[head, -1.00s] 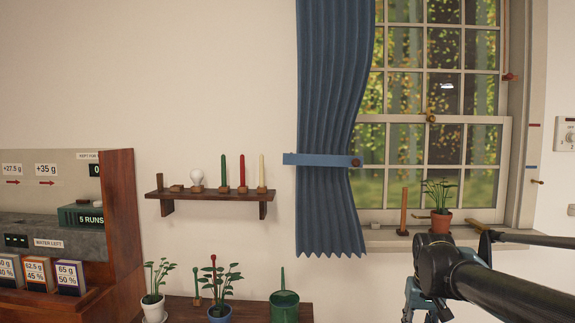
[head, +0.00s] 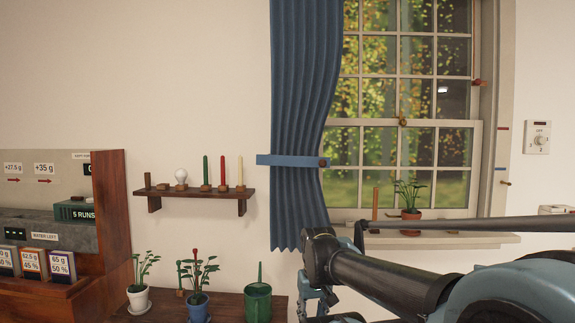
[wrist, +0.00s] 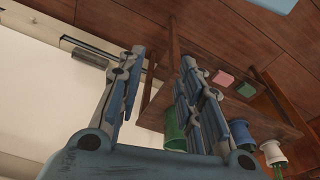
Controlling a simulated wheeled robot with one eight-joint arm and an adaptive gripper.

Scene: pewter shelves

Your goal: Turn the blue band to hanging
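The blue band (head: 288,160) lies level across the dark blue curtain (head: 305,90), left of the window. A brown knob (head: 323,163) sits at its right end, and its left end sticks out past the curtain's edge. My gripper (wrist: 160,65) is open in the wrist view, with nothing between its fingers. In the head view my gripper is low, below the curtain's bottom edge, and partly cut off by the frame's lower edge. It is well apart from the band. The band does not clearly show in the wrist view.
A wall shelf (head: 194,195) with candles and a bulb hangs left of the curtain. Below stand a white pot (head: 139,298), a blue pot (head: 197,306) and a green watering can (head: 257,301). A potted plant (head: 411,214) stands on the window sill. The wall between shelf and curtain is clear.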

